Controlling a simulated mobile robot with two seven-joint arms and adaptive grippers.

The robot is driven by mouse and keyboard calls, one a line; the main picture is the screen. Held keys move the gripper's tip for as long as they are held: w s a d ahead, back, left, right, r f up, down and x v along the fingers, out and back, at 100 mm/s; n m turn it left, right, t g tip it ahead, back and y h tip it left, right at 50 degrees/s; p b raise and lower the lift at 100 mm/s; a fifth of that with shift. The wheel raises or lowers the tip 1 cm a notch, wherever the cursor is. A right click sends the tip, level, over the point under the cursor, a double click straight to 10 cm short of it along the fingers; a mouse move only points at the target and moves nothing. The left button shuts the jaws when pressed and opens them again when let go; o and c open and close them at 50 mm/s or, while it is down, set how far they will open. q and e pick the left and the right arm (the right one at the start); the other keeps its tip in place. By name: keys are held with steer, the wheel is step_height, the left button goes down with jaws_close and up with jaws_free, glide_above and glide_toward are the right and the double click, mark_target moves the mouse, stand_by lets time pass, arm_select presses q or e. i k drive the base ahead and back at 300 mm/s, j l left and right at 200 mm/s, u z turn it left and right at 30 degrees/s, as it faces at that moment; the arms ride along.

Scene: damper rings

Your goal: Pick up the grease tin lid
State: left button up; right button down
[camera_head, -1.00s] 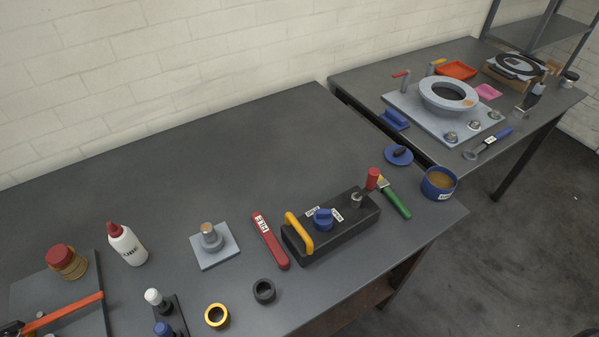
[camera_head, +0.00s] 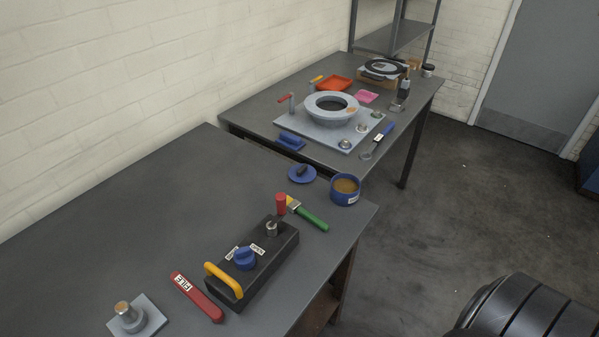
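The grease tin lid, a flat blue disc with a dark knob (camera_head: 302,174), lies on the near table close to its far right corner. The open blue grease tin (camera_head: 345,190) with brown grease inside stands just right of the lid, apart from it. Neither of my grippers shows in the head view.
A black box with a yellow handle (camera_head: 262,262) and a red tool (camera_head: 196,297) are nearer. A second table (camera_head: 250,113) holds a ring fixture (camera_head: 331,107). Bare tabletop lies left of the lid.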

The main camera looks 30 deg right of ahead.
mark_target(301, 173)
steer(key=k+z, duration=0.15)
steer(key=z, duration=1.2)
